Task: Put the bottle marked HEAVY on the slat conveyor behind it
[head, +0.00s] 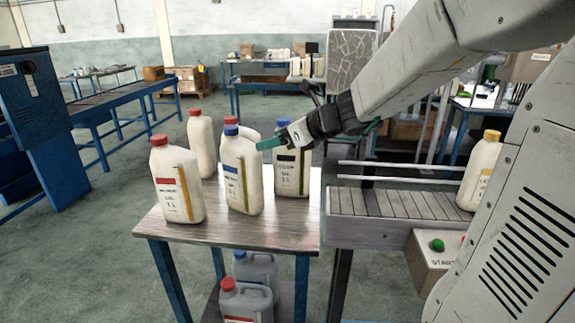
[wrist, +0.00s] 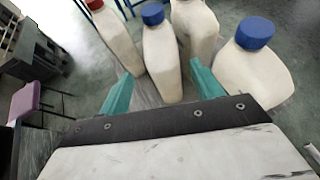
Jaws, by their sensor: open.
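White bottles stand upright on a small table (head: 250,232). One has a red cap (head: 177,185), one a blue cap and blue label (head: 241,175), and one a dark label band (head: 291,178). Another red-capped bottle (head: 202,145) stands behind. The label words are too small to read, so I cannot tell which says HEAVY. The slat conveyor (head: 385,203) adjoins the table on the right. My gripper (head: 268,144) is open and empty at bottle-top height, among the blue-capped bottles. In the wrist view, a blue-capped bottle (wrist: 162,60) shows beyond and between the fingers (wrist: 160,88).
A yellow-capped bottle (head: 480,172) stands at the conveyor's right end. Rails (head: 400,165) run along its far side. A start-button box (head: 434,258) is at its front. Grey jugs (head: 254,268) sit on the shelf below the table. The table's front right is clear.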

